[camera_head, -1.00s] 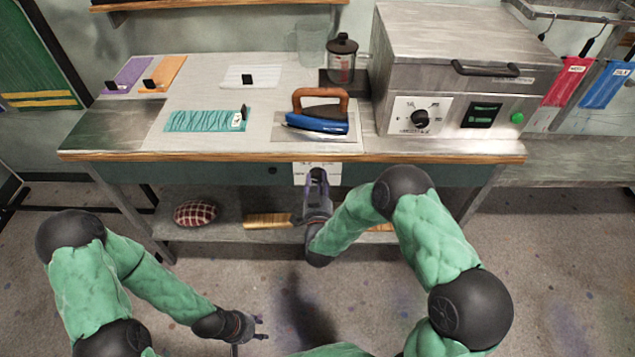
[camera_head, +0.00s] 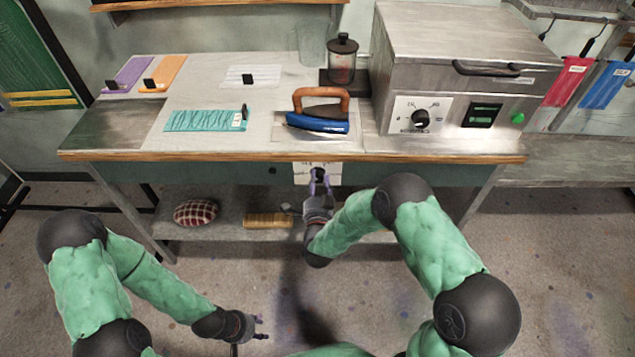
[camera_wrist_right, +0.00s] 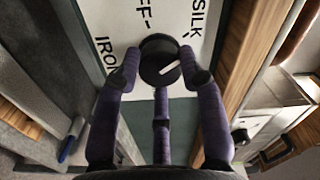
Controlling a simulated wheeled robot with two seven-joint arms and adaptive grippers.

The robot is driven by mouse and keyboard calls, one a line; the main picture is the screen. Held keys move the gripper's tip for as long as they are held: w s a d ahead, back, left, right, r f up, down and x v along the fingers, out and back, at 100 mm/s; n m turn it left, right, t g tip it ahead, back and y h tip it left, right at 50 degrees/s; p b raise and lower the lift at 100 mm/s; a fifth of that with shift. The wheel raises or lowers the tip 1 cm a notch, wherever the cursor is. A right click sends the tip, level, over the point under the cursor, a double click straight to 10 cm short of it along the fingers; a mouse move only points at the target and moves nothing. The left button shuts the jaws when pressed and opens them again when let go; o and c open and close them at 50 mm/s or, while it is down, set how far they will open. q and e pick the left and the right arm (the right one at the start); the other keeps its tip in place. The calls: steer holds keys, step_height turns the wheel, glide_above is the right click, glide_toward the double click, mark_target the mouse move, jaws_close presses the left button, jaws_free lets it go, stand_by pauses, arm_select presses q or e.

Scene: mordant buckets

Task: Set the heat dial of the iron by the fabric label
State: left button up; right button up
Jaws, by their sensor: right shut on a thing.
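The dial (camera_wrist_right: 160,60) is a black knob with a white pointer line on a white plate (camera_head: 304,180) at the table's front edge. In the right wrist view, "SILK", "IRON" and part of "OFF" show on the plate; the pointer slants toward the upper right. My right gripper (camera_head: 319,182) is shut on the dial, fingers on both its sides. The blue iron (camera_head: 318,124) with a wooden handle rests on the tabletop above. The teal fabric (camera_head: 200,121) lies left of it with a white label (camera_head: 238,121), too small to read. My left gripper (camera_head: 262,328) is open and empty, low in front.
A steel box oven (camera_head: 450,50) with its own dial (camera_head: 420,118) stands at the right of the table. A jar (camera_head: 342,62) stands behind the iron. Purple (camera_head: 129,75) and orange (camera_head: 163,75) cloths lie at the left. A checked cushion (camera_head: 196,212) sits on the lower shelf.

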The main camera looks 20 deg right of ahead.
steer(key=shift+w+d+r+m, duration=0.15)
steer(key=shift+d+r+m, duration=0.15)
steer(key=shift+r, duration=0.1)
steer(key=o, duration=1.2)
steer(key=shift+c, duration=0.2)
steer(key=shift+f, duration=0.2)
steer(key=shift+a, duration=0.1)
steer(key=shift+s+a+f, duration=0.1)
steer(key=shift+s+a, duration=0.1)
steer(key=shift+s, duration=0.4)
steer(key=v, duration=1.1)
